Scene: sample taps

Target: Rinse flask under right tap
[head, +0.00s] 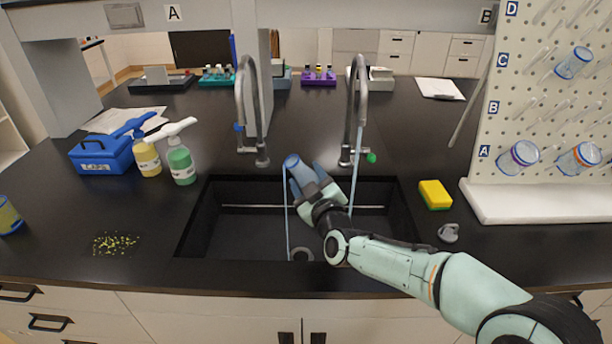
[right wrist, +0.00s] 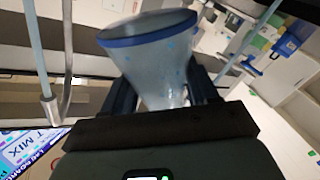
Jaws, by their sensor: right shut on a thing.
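My right gripper (head: 306,184) is shut on a clear bluish flask (head: 292,161) above the sink. The flask is tilted, its wide end up and to the left. In the right wrist view, the flask (right wrist: 155,55) shows a dark blue rim at its wide end, and its narrow part sits between the fingers. The right tap (head: 358,95) has a green knob, and a pale blue stream (head: 355,175) falls from it, right of the flask. Another thin pale line (head: 286,215) runs from beside the flask down towards the drain (head: 300,254). My left gripper is out of view.
The left tap (head: 243,95) with a blue knob stands behind the sink (head: 225,235). Bottles (head: 181,165) and a blue box (head: 102,155) are at left. A yellow sponge (head: 435,194) and pegboard (head: 530,110) with flasks are at right.

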